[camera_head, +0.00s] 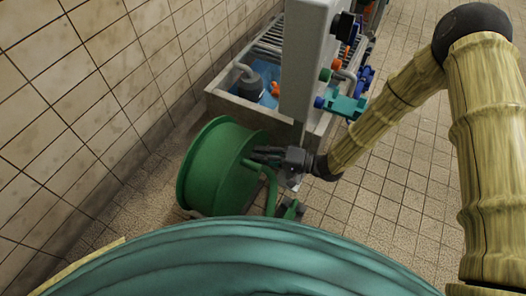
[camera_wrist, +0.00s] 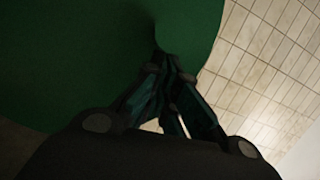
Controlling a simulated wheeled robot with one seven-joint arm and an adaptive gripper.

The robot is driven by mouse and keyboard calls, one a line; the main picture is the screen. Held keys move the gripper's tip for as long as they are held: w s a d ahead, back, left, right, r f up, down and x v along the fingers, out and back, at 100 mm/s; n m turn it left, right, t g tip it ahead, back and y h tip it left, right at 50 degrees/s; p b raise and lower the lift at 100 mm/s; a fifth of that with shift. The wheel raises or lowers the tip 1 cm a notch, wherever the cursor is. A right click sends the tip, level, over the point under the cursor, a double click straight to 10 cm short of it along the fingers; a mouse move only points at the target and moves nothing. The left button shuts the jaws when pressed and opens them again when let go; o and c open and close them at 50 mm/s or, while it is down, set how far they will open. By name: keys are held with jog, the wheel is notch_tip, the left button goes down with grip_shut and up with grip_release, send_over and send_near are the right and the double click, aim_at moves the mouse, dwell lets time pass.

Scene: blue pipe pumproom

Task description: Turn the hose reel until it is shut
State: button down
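The green hose reel (camera_head: 218,165) stands on the floor by the left wall, its drum lying on its side. A green bent bar (camera_head: 268,185) shows at the drum's right side. My gripper (camera_head: 258,155) reaches in from the right, with its fingers at the drum's right face, close to the top of the bar. In the wrist view, the green reel (camera_wrist: 70,60) fills the upper left, and my fingers (camera_wrist: 166,60) converge near its edge. Their tips look close together, but I cannot tell whether they meet or hold part of the bar. The contact spot is hidden.
A trough (camera_head: 225,103) with blue inside and a grey pump (camera_head: 250,84) stands behind the reel. A grey panel (camera_head: 304,60) with coloured valves, including a teal one (camera_head: 345,106), rises beside it. Tiled floor (camera_head: 400,190) to the right is clear.

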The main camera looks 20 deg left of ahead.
jog(key=shift+d, duration=0.1)
dwell(0.3)
jog(key=w+d+p, duration=0.1)
jog(key=d+p, duration=0.1)
jog(key=d, duration=0.7)
jog(key=shift+w+d+r, duration=0.15)
jog(key=shift+d+r, duration=0.05)
jog(key=shift+d, duration=0.2)
jog(key=shift+f, duration=0.1)
